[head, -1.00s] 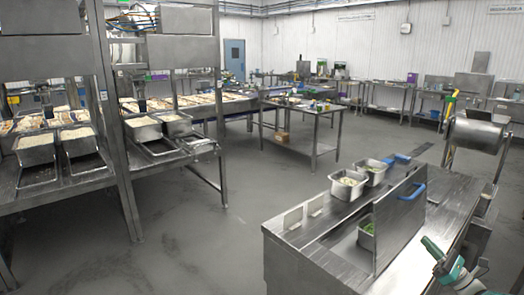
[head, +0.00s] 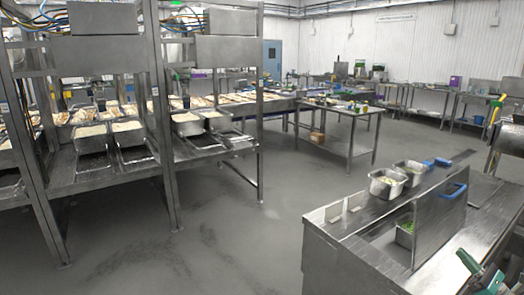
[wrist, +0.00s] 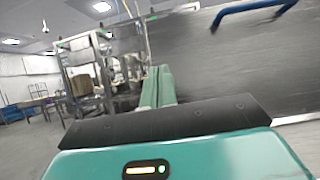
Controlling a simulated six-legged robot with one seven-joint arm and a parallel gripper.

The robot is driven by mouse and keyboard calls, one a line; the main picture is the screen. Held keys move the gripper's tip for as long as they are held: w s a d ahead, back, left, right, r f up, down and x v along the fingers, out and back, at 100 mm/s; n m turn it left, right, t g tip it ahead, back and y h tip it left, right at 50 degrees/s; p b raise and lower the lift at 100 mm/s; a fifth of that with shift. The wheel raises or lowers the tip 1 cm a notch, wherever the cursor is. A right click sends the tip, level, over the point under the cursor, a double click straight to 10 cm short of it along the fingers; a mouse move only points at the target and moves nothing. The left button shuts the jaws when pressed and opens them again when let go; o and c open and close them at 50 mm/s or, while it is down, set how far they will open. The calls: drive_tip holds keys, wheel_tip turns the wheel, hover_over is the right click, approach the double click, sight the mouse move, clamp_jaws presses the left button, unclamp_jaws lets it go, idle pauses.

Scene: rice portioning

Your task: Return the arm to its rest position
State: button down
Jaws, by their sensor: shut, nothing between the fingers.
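My gripper (wrist: 159,75) shows in the wrist view as two teal fingers lying together, shut and empty, beyond a dark plate and a teal housing. In the head view part of my arm's teal end (head: 468,262) shows at the bottom right corner, in front of the near steel counter (head: 345,255). The rest of the arm is cut off by the frame. In the wrist view a blurred steel panel with a blue handle (wrist: 250,10) fills the upper right, close to the gripper; I cannot tell the exact gap.
The counter carries an upright panel (head: 440,225), steel pans of food (head: 385,187) and a pan of greens (head: 404,236). Steel racks with rice trays (head: 90,132) stand at left. A work table (head: 345,112) stands farther back. The grey floor (head: 225,235) between is open.

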drive_tip(key=w+a+r+n+g+y, duration=0.1)
drive_tip(key=w+a+r+n+g, duration=0.2)
drive_tip(key=a, duration=0.6)
drive_tip(key=w+a+n+g, duration=0.1)
drive_tip(key=a+n+g, duration=0.35)
drive_tip(key=a, duration=0.35)
drive_tip(key=w+a+r+n+g+y, duration=0.1)
drive_tip(key=w+a+r+n+g, duration=0.1)
drive_tip(key=a+g, duration=0.5)
drive_tip(key=s+a+n+g+h, duration=0.25)
drive_tip(key=a+n, duration=0.25)
drive_tip(key=a, duration=0.7)
drive_tip(key=s+a+r+n+g+h, duration=0.25)
drive_tip(key=s+a+n+h, duration=0.35)
drive_tip(key=s+a, duration=0.45)
drive_tip(key=s+r+n+t+h, duration=0.2)
drive_tip(key=s+n+t+h, duration=0.2)
drive_tip(key=s+n, duration=0.5)
drive_tip(key=s+h, duration=0.1)
drive_tip(key=s, duration=0.5)
drive_tip(key=shift+a, duration=0.4)
drive_tip(key=shift+d+t, duration=0.2)
drive_tip(key=shift+t, duration=0.05)
